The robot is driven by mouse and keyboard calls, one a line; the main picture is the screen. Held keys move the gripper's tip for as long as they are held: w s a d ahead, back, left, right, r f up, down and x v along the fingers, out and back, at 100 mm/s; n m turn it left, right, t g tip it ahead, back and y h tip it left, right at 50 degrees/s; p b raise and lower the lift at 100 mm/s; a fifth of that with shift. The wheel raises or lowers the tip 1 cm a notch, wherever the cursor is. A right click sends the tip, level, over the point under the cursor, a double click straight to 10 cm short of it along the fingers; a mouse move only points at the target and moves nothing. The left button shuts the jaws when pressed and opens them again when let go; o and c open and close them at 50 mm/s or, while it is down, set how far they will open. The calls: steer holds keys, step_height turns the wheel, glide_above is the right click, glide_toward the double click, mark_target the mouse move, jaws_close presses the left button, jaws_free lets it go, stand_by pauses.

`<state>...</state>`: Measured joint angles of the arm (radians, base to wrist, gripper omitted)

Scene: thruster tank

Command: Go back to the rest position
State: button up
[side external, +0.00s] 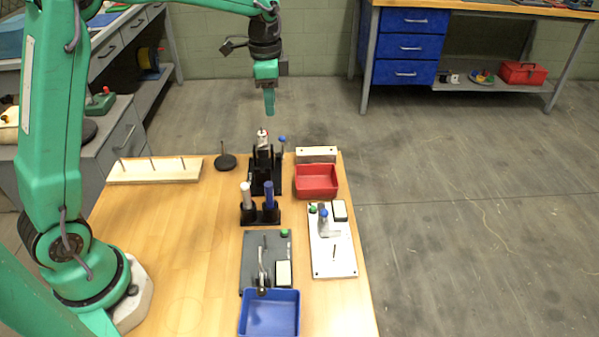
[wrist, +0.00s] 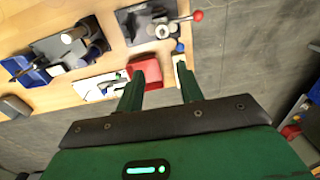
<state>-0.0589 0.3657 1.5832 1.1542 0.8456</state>
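My gripper (side external: 269,103) hangs in the air above the far end of the wooden table, over the black fixture (side external: 263,172). In the wrist view my gripper (wrist: 160,82) shows two green fingers spread apart with nothing between them. The black fixture holds an upright metallic part with a red spot, and a blue-knobbed lever (side external: 282,140) stands beside it. The gripper is clear of everything on the table. No marker for a rest position shows.
On the table (side external: 180,255) are a red bin (side external: 316,181), a blue bin (side external: 270,314), a pegged board (side external: 155,170), a stand with white and blue cylinders (side external: 260,214), a grey plate fixture (side external: 254,247) and a white plate fixture (side external: 333,259). The left middle tabletop is clear.

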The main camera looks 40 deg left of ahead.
steer(key=s+d+r+n+t, duration=0.1)
steer(key=s+r+n, duration=0.1)
steer(key=s+r, duration=0.35)
steer(key=s+d+r+n+t, duration=0.1)
steer(key=s+r+n+t, duration=0.15)
steer(key=s, duration=0.65)
steer(key=s+f+n+t, duration=0.1)
steer(key=s+f+n, duration=0.2)
steer(key=s, duration=0.8)
steer(key=shift+s+d+n+t, duration=0.15)
steer(key=shift+d+n+t, duration=0.25)
steer(key=shift+n, duration=0.35)
